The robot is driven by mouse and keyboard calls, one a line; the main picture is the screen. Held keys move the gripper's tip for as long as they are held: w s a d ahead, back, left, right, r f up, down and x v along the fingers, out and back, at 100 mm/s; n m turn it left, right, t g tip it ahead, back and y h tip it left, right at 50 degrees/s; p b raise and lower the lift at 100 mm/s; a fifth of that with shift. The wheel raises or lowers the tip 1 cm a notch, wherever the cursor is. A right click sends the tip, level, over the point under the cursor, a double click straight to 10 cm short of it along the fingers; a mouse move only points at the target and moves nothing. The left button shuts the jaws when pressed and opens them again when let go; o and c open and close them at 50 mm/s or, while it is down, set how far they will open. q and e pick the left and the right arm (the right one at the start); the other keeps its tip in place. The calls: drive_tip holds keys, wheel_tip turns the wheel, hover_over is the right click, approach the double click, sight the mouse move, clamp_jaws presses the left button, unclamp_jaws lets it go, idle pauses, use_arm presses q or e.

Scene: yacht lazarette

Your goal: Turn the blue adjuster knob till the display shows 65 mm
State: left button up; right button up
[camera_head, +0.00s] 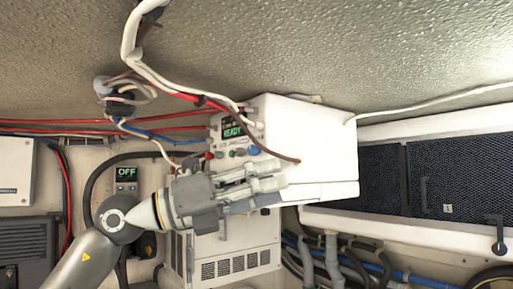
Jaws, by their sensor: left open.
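The blue adjuster knob (253,150) is small and sits on the lower front of a white box unit (310,140). The green display (233,131) on that unit reads "READY"; no millimetre value is legible. My left gripper (274,177) is open and reaches in from the left, just below the knob in the picture, with its fingers pointing right. It appears apart from the knob, though the depth gap is hard to tell. It hides part of the unit's lower front. My right gripper is not in view.
Red and green buttons (220,154) sit left of the knob. White and red cables (165,82) hang above and run into the unit. A second panel (126,174) reads "OFF". A vented white box (240,252) is below. Blue mesh doors (455,180) are at right.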

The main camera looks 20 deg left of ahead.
sight(250, 150)
use_arm(q)
drive_tip(key=s+a+r+n+t+y, duration=0.2)
drive_tip(key=a+r+t+y, duration=0.4)
drive_tip(key=a, duration=0.6)
drive_tip(key=shift+g+y, duration=0.6)
drive_tip(key=shift+g, duration=0.1)
drive_tip(key=p+x, duration=0.1)
drive_tip(key=x, duration=0.2)
drive_tip(key=p+x, duration=0.2)
drive_tip(key=x, duration=0.1)
drive_tip(key=p+x, duration=0.2)
drive_tip(key=x, duration=0.1)
drive_tip(key=shift+w+d+r, duration=0.2)
drive_tip(key=shift+w+r, duration=0.15)
drive_tip(key=shift+r, duration=0.05)
drive_tip(key=shift+w+d+f, duration=0.15)
drive_tip(key=shift+w+d, duration=0.2)
drive_tip(key=shift+w, duration=0.15)
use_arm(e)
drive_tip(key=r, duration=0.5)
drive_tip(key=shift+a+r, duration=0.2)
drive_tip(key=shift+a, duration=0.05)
use_arm(q)
drive_tip(key=shift+a, duration=0.1)
drive_tip(key=c, duration=0.9)
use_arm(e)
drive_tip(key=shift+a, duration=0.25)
